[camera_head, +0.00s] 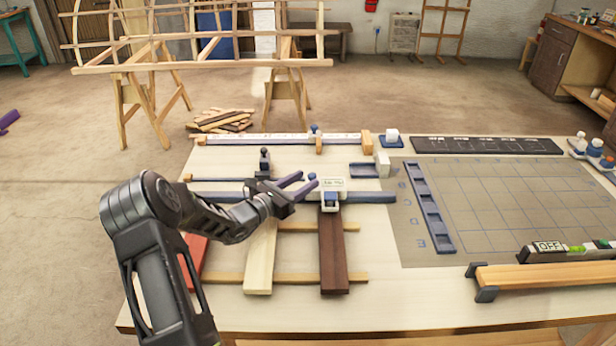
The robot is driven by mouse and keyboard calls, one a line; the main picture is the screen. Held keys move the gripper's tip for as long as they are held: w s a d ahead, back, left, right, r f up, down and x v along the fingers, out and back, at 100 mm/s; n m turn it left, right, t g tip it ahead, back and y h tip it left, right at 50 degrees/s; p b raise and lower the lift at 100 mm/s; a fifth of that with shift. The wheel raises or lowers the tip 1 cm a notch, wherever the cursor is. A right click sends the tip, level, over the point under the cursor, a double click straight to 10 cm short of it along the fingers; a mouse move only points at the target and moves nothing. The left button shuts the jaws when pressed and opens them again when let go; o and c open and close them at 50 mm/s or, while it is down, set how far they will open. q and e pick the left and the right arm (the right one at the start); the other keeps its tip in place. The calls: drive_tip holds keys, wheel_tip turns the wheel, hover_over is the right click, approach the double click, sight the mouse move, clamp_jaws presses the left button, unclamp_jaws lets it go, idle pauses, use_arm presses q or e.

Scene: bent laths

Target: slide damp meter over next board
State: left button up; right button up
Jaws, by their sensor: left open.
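The damp meter (332,184), a white box with a small display and a blue part below, sits on the blue rail (368,197) at the far end of the dark brown board (333,255). A pale board (261,262) lies to its left, and a red board (193,258) farther left, partly hidden by my arm. My left gripper (308,181) is open, its purple fingers pointing right at the meter's left side. No gap shows clearly between fingertips and meter, so I cannot tell whether they touch. My right gripper is out of view.
The boards lie across two thin wooden strips (305,279). A grey grid mat (500,215) with a blue slotted strip (428,205) covers the right of the table. A wooden bar with dark ends (550,276) lies front right. A black clamp-like piece (264,160) stands behind my gripper.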

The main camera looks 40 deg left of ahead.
use_arm(q)
drive_tip(key=shift+w+d, duration=0.15)
drive_tip(key=shift+w, duration=0.95)
clamp_jaws()
idle(0.7)
